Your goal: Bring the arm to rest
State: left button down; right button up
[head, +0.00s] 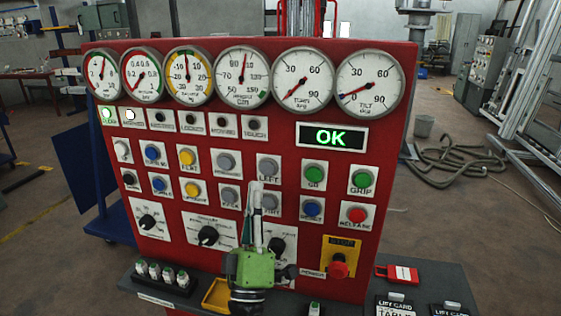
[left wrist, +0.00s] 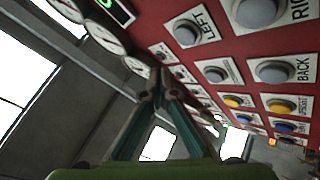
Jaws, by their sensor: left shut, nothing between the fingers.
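A red control panel (head: 290,170) stands upright in front of me, with gauges, lamps, buttons and knobs. My left gripper (head: 256,188) rises from the bottom middle, its fingers pointing up in front of the panel's lower button rows. Its fingers partly hide a button and label there. In the left wrist view, the two fingers (left wrist: 163,85) meet at the tips, shut and empty, with the panel's grey buttons (left wrist: 258,12) close to the right. I cannot tell whether the fingertips touch the panel. My right gripper is not in view.
The display (head: 331,136) reads OK. A red stop button (head: 338,268) on a yellow plate is right of the gripper. A hose (head: 455,158) lies on the floor at right.

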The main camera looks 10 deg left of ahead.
pick_arm(q)
jog(key=s+d+f+m+g+h, duration=0.25)
jog(key=f+m+g+h, duration=0.3)
jog(key=f, duration=0.55)
jog(key=s+d+f+m+g+h, duration=0.2)
jog(key=d+f+m+g+h, duration=0.35)
jog(key=f, duration=0.55)
jog(key=s+a+f+m+g+y, duration=0.2)
jog(key=s+a+f+g, duration=0.2)
jog(key=s+f, duration=0.3)
jog(key=s+a+f+m+g+y, duration=0.15)
jog(key=s+a+f+g, duration=0.25)
jog(key=s, duration=0.6)
jog(key=s+a+f+m+g+y, duration=0.1)
jog(key=s+a+f+g+y, duration=0.25)
jog(key=s+f, duration=0.35)
jog(key=s+f+g, duration=0.1)
jog(key=s+f, duration=0.1)
jog(key=f, duration=1.1)
jog(key=s+f+g, duration=0.1)
jog(key=s+f, duration=0.1)
jog(key=f, duration=1.1)
jog(key=s+a+f, duration=0.3)
jog(key=s+f, duration=1.1)
jog(key=s, duration=0.2)
jog(key=shift+f+m+g, duration=0.15)
jog(key=shift+m+g, duration=0.2)
jog(key=shift+g, duration=0.1)
